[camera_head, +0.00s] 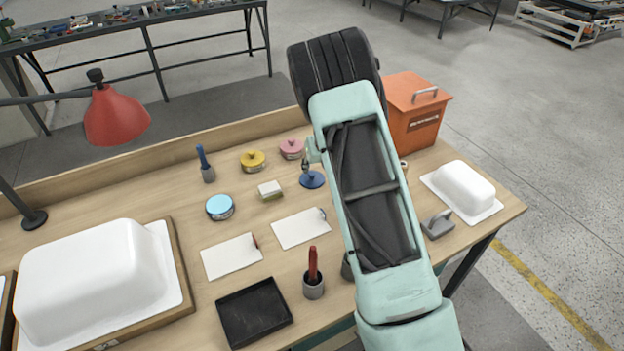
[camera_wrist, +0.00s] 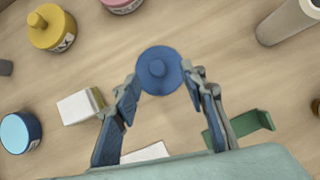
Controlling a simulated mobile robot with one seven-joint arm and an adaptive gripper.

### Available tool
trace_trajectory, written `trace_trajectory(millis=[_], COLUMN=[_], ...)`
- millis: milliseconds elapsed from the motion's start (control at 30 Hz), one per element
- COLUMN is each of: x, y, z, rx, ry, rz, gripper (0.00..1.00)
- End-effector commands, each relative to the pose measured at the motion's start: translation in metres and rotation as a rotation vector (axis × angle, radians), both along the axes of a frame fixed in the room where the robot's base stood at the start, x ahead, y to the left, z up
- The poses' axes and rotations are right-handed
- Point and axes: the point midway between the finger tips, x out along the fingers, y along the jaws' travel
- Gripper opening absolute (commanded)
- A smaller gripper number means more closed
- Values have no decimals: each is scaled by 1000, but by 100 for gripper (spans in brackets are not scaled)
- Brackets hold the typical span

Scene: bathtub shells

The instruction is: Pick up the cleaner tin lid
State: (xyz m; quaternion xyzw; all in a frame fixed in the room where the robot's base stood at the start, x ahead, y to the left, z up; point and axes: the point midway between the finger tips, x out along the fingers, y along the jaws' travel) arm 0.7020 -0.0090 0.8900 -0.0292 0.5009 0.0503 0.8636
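A round dark blue lid with a small knob, which looks like the cleaner tin lid (camera_head: 312,181), lies on the workbench. It also shows in the wrist view (camera_wrist: 160,70), knob facing the camera. My gripper (camera_wrist: 163,76) is open above it, with one fingertip at each side of the lid in the picture. I cannot tell whether the fingers touch it. In the head view my arm hides most of the gripper. A light blue round tin (camera_head: 220,206) stands to the left of the lid; it also shows in the wrist view (camera_wrist: 19,132).
Yellow (camera_head: 253,160) and pink (camera_head: 291,149) knobbed tins stand behind the lid. A small white-topped block (camera_head: 270,190) lies left of it, and white cards (camera_head: 300,228) lie in front. An orange box (camera_head: 414,110) stands to the right behind my arm.

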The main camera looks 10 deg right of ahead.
Motion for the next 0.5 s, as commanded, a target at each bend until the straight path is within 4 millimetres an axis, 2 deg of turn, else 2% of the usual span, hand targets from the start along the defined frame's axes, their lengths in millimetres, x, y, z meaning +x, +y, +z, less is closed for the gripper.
trace_trajectory(millis=[133, 300, 500], x=[4, 11, 21], y=[2, 7, 8], z=[-10, -34, -47], rx=[1, 1, 0], ry=[1, 2, -1], rz=[0, 1, 1], gripper=[39, 39, 39])
